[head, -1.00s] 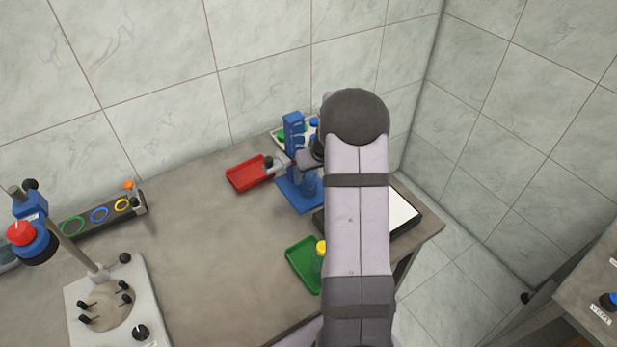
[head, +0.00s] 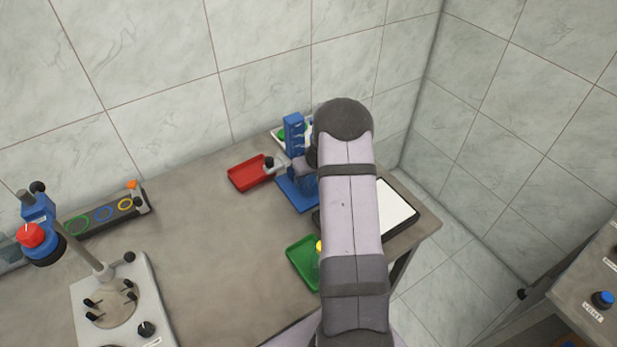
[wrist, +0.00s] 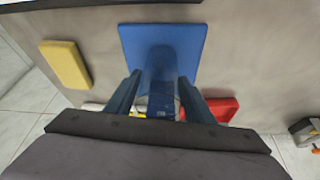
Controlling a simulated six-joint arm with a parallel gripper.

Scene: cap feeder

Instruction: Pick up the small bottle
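A blue feeder with an upright column (head: 294,135) stands near the back wall on a flat blue base (head: 290,190); the base also shows in the wrist view (wrist: 130,42). The fingers are apart, and I see no clear contact. A yellow-capped bottle (head: 319,246) stands on the green tray (head: 300,262), partly hidden by my arm.
A red tray (head: 245,176) lies left of the feeder. A dark device with a white top (head: 398,208) is at the right table edge. A yellow block or tray (wrist: 66,65) shows in the wrist view. The middle table is clear; a stand (head: 110,300) is at left.

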